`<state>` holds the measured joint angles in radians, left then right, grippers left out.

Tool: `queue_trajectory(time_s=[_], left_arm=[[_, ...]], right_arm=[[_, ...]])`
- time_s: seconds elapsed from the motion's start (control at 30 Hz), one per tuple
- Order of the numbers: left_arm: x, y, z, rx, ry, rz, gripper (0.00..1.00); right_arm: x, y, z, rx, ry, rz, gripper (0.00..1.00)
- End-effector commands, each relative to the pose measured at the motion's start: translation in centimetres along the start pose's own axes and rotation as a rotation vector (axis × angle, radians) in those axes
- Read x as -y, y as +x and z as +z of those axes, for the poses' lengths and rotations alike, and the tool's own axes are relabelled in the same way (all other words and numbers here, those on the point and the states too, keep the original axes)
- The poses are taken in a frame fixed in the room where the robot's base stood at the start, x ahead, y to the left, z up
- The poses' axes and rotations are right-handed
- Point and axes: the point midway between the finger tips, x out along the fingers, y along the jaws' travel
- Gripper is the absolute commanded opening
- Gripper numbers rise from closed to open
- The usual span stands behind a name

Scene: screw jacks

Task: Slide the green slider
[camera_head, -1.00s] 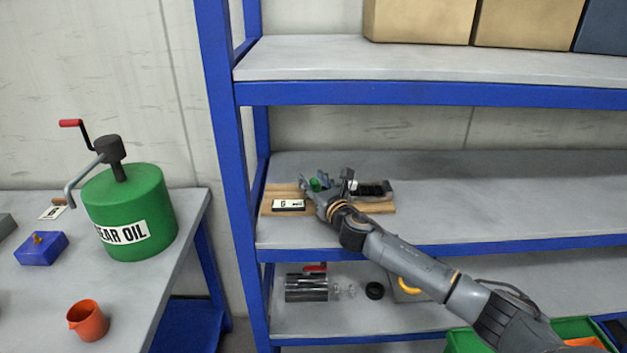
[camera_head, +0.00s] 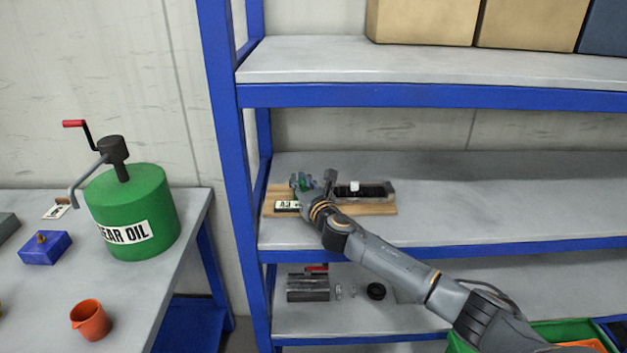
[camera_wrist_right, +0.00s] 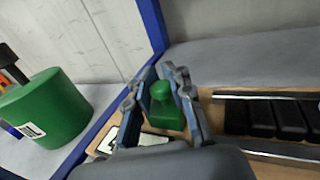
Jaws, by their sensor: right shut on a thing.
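The green slider (camera_wrist_right: 164,110) is a small green block with a rounded knob, between the two fingers of my right gripper in the right wrist view. My right gripper (camera_head: 303,182) is shut on it at the left end of a wooden board (camera_head: 368,209) on the middle shelf. In the head view the fingers hide most of the slider. A dark rail (camera_head: 372,190) with a white piece (camera_head: 354,187) lies on the board to the right; it also shows in the right wrist view (camera_wrist_right: 265,119). A label plate (camera_head: 286,206) is partly covered by the gripper. My left gripper is not in view.
A blue shelf post (camera_head: 222,150) stands just left of the board. The middle shelf (camera_head: 500,200) is clear to the right. A green gear oil can (camera_head: 135,205) with a crank and an orange cup (camera_head: 90,320) stand on the left table.

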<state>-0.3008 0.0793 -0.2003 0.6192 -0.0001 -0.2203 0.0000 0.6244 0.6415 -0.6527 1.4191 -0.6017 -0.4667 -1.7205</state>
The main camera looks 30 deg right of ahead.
Motion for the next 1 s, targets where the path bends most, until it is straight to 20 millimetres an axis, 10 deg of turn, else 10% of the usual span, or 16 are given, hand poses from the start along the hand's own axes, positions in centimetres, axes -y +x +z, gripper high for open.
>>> queue_trajectory(time_s=[0.33,0.37,0.47,1.0], left_arm=[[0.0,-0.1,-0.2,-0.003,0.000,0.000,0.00],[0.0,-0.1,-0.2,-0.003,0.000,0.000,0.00],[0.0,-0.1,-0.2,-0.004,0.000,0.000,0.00],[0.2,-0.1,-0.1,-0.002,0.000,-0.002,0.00]], right_arm=[[-1.1,0.1,-0.5,-0.007,0.001,0.010,0.00],[-1.1,0.1,-0.5,-0.007,0.002,0.010,0.23],[-1.0,0.1,-0.5,-0.007,0.002,0.010,0.41],[-0.7,-1.8,-0.3,-0.004,-0.002,0.005,0.41]])
